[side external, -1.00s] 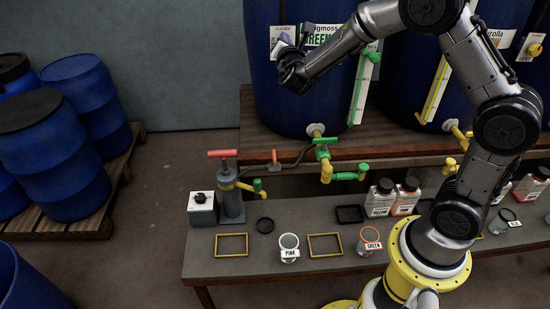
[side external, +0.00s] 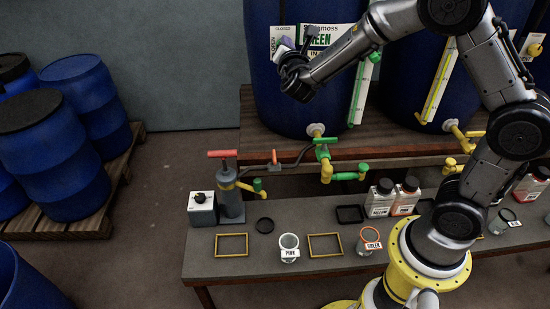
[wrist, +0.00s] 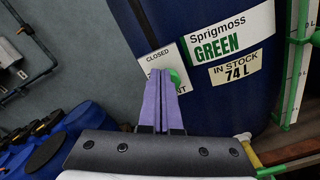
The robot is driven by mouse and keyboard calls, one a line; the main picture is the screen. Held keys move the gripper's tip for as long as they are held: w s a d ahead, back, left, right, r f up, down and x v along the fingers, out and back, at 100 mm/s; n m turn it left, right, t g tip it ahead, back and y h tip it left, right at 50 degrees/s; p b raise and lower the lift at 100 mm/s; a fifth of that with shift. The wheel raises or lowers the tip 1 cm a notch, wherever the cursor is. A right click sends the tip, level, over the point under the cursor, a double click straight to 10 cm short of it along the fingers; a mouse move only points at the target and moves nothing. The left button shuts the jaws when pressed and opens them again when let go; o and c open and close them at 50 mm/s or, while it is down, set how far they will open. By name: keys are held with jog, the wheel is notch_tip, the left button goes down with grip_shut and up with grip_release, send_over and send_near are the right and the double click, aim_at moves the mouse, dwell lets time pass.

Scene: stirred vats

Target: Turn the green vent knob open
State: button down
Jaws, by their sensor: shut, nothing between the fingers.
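The green vent knob (wrist: 175,76) shows in the wrist view as a small green piece just right of my fingertips, partly hidden by them. It sits on a white label (wrist: 157,56) reading CLOSED at its top, on the dark blue Sprigmoss GREEN vat (wrist: 225,85). My gripper (wrist: 162,80) has purple fingers shut together with nothing between them, in front of the label. Whether they touch the knob, I cannot tell. In the side external view my gripper (side external: 285,44) is at the vat's upper front and hides the knob.
A green sight gauge (side external: 361,88) stands on the vat right of my gripper, with a green knob-like part (side external: 375,57) at its upper end. A green-handled tap (side external: 323,150) is below. A bench (side external: 270,262) holds a pump, jars and frames. Blue drums (side external: 80,92) stand at left.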

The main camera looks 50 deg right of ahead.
jog(key=shift+v, duration=1.1)
jog(key=shift+d, duration=0.1)
jog(key=w+d, duration=0.3)
jog(key=d, duration=0.2)
jog(key=shift+d+f, duration=0.3)
jog(key=shift+f, duration=0.15)
jog(key=shift+w+a+f, duration=0.15)
jog(key=shift+a+f, duration=0.1)
jog(key=shift+f, duration=0.15)
dwell(0.5)
